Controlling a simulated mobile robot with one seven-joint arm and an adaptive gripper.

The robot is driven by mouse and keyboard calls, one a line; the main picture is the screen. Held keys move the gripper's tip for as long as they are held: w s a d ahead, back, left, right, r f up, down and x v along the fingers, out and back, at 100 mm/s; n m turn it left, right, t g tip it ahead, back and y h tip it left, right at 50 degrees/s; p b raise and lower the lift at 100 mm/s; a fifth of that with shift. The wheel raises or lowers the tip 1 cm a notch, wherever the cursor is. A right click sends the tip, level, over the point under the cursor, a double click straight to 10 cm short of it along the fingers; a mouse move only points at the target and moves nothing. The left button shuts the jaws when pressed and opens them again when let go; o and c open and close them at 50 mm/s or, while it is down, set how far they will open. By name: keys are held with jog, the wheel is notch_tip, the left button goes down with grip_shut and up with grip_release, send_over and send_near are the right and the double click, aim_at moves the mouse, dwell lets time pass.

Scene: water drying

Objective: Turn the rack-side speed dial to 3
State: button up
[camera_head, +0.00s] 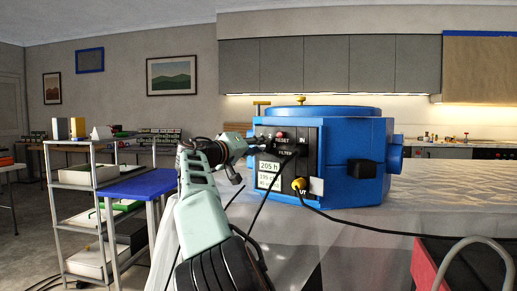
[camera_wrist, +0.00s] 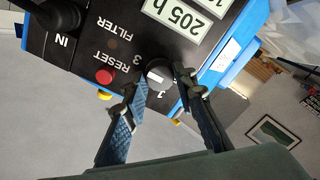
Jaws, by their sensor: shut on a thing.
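The blue machine (camera_head: 345,135) stands on the covered table, with a black control panel (camera_head: 307,165) facing me. My gripper (camera_head: 250,143) reaches the panel's left side, toward the shelf rack. In the wrist view, my gripper (camera_wrist: 161,80) has one finger on each side of a small grey-white dial (camera_wrist: 158,71) and is shut on it. A "3" is printed left of the dial, and what looks like a "1" is below it; the picture is upside down. I cannot tell where the pointer stands. The fingers partly hide the dial; in the head view my arm hides it.
A red RESET button (camera_wrist: 105,75) sits close to the left finger in the wrist view. A black plug (camera_wrist: 62,14) is at IN, and a yellow connector (camera_head: 298,186) is at OUT, with loose cables. A metal shelf rack (camera_head: 102,225) stands left of my arm.

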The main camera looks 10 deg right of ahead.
dwell(0.3)
jog(key=o, duration=1.2)
jog(key=shift+c, duration=0.2)
jog(key=shift+a, duration=0.1)
jog(key=v, duration=1.2)
